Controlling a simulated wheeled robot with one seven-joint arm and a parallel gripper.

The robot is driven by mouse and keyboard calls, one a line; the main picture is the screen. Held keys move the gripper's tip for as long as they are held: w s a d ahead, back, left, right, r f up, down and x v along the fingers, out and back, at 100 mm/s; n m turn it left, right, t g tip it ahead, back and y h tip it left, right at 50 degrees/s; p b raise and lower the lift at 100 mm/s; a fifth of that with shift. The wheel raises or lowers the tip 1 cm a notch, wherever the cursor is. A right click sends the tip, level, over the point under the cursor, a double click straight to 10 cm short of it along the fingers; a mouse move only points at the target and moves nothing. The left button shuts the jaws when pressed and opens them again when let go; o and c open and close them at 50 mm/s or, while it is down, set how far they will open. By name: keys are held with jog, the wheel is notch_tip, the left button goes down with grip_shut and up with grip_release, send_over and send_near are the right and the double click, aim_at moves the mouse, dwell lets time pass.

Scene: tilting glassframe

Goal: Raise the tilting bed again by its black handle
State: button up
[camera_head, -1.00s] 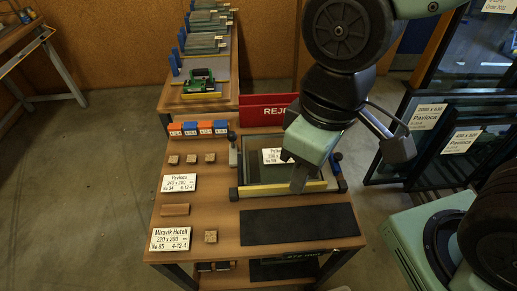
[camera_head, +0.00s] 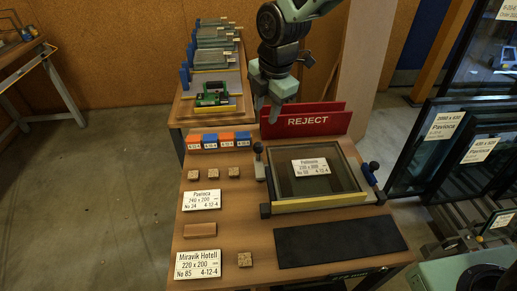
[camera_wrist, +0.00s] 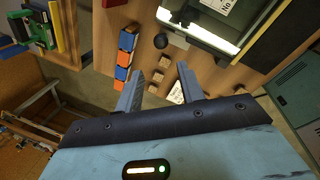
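The tilting bed (camera_head: 349,199) lies low, looking flat, on the wooden table, with a yellow front bar. A glass pane with a white label (camera_head: 310,167) lies in it. A black round knob (camera_head: 258,148) stands at its left side, and another black knob (camera_head: 374,166) is at its right side; I cannot tell which is the handle. In the wrist view a black ball knob (camera_wrist: 160,41) shows beside the bed's light-edged frame (camera_wrist: 215,36). My gripper (camera_head: 267,108) is above the table's back, left of the bed's middle. Its fingers (camera_wrist: 160,90) are apart and empty.
A red REJECT holder (camera_head: 306,121) stands just behind the bed. Orange and blue blocks (camera_head: 219,140), wooden cubes and label cards (camera_head: 201,200) lie to the left. A black mat (camera_head: 340,243) lies in front. Large framed panes (camera_head: 455,150) stand at the right.

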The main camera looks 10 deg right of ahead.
aim_at(259, 144)
jog(key=f, duration=0.5)
jog(key=w+a+f+p, duration=0.1)
jog(key=f, duration=0.4)
jog(key=w+f+p, duration=0.1)
jog(key=f, duration=0.4)
jog(key=shift+w+a+f, duration=0.25)
jog(key=shift+a+f, duration=0.1)
jog(key=shift+f, duration=0.05)
grip_shut()
